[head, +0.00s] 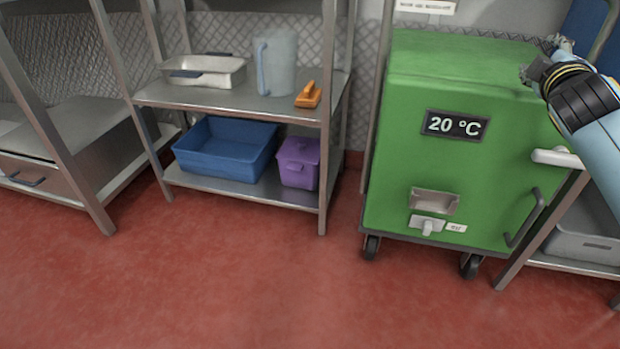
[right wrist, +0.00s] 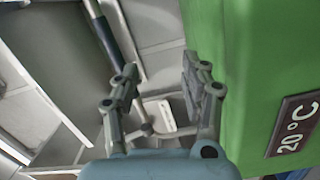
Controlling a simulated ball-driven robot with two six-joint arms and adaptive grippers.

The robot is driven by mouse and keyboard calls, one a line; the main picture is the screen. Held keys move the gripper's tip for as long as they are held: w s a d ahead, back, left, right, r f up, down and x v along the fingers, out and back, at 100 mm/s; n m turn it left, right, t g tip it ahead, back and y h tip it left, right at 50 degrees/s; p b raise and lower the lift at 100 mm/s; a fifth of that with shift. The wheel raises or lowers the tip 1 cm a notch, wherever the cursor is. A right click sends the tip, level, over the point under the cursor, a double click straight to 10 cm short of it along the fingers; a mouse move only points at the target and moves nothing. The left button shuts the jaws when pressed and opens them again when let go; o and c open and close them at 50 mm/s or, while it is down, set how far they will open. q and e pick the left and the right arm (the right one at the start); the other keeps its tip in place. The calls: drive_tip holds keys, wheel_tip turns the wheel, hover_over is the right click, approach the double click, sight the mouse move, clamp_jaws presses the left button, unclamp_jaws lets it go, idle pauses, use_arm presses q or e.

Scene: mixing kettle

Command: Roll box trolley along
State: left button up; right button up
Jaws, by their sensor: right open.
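The green box trolley (head: 410,165) stands upright on small black castors against the back wall, with a "20 °C" display on its front. A dark bar handle (head: 524,218) and a white latch (head: 557,158) are at its front's right side. My right gripper (head: 541,62) is at the trolley's upper right edge. In the right wrist view my right gripper (right wrist: 160,78) has its fingers spread with nothing between them; the trolley's green side (right wrist: 235,60) is close beside the right finger. I cannot tell whether they touch. My left gripper is out of view.
A metal shelf (head: 230,97) left of the trolley holds a jug, a metal pan, a blue tub and a purple box. Another shelf with a grey bin (head: 585,243) stands at the right. The red floor (head: 270,290) in front is clear.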

drive_tip(key=w+r+n+t+b, duration=0.1)
drive_tip(key=w+r, duration=0.2)
drive_tip(key=w, duration=0.2)
drive_tip(key=w+d+r+n+y+b, duration=0.1)
drive_tip(key=w+r, duration=0.2)
drive_tip(key=w, duration=0.2)
drive_tip(key=w+d+r+n+t+b, duration=0.1)
drive_tip(key=w+r+n, duration=0.1)
drive_tip(key=w, duration=0.4)
drive_tip(key=shift+d+r+t+b, duration=0.2)
drive_tip(key=shift+r+t+b, duration=0.1)
drive_tip(key=shift+r, duration=0.7)
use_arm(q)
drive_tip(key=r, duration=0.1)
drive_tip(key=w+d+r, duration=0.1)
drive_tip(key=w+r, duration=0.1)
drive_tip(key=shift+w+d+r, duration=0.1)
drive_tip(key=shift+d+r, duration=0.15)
use_arm(e)
drive_tip(key=shift+r, duration=0.1)
drive_tip(key=shift+w+y, duration=0.1)
drive_tip(key=shift+y, duration=0.2)
clamp_jaws()
